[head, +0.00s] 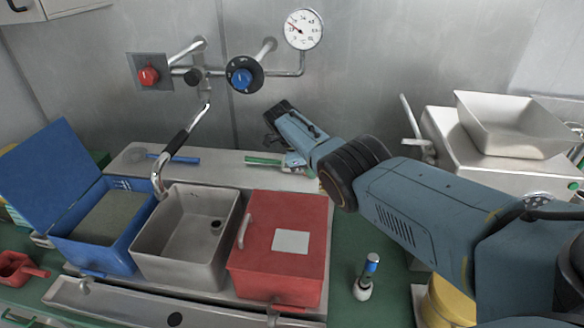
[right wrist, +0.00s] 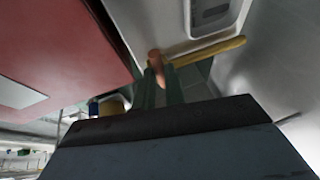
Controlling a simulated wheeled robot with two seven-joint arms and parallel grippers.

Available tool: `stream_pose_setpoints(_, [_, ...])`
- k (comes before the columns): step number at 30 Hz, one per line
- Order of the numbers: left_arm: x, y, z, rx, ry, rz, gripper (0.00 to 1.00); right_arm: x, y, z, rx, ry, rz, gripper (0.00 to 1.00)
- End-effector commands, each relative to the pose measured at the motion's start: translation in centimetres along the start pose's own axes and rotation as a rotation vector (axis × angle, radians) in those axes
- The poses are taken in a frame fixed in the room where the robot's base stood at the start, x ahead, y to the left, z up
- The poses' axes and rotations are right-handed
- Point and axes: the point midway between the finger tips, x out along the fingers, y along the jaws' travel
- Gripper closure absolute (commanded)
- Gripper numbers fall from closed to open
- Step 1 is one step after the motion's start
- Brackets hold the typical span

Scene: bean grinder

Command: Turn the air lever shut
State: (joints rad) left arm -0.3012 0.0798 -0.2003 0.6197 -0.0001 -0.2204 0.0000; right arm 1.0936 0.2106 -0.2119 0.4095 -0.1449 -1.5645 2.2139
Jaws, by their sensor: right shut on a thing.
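My right gripper (head: 290,159) reaches in from the right and is low over the pale ledge behind the red box, at the inner end of a green-handled bar (head: 261,161). In the right wrist view its two dark fingers (right wrist: 160,80) are shut at the copper-coloured end (right wrist: 154,60) of a yellowish lever bar (right wrist: 208,51). The wrist hides part of the contact in the head view. A similar blue-handled bar (head: 178,158) lies further left on the ledge. I cannot tell from markings which is the air lever. My left gripper is not in view.
The red lidded box (head: 258,262), an open grey basin (head: 150,240) and an open blue bin (head: 75,240) stand in front of the ledge. A blue-capped bottle (head: 371,263) stands right of the box.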

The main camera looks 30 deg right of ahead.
Motion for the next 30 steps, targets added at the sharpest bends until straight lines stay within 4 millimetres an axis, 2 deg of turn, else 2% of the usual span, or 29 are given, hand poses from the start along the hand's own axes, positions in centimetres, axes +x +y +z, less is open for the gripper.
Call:
stream_pose_setpoints(5, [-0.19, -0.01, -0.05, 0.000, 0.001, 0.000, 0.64, 0.41, -0.30, -1.12, 0.036, 0.011, 0.013, 1.00])
stream_pose_setpoints(16, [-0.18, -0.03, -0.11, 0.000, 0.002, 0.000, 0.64, 0.39, -0.36, -1.11, 0.037, 0.013, 0.011, 1.00])
stream_pose_setpoints(17, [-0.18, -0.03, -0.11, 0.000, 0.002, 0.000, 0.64, 0.38, -0.37, -1.12, 0.037, 0.014, 0.011, 0.84])
stream_pose_setpoints(21, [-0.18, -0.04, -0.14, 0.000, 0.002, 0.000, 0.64, 0.37, -0.32, -1.03, 0.036, 0.012, 0.011, 0.66])
stream_pose_setpoints(30, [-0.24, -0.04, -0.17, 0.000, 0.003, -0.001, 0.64, 0.22, -0.25, -0.90, 0.033, 0.009, 0.012, 0.66])
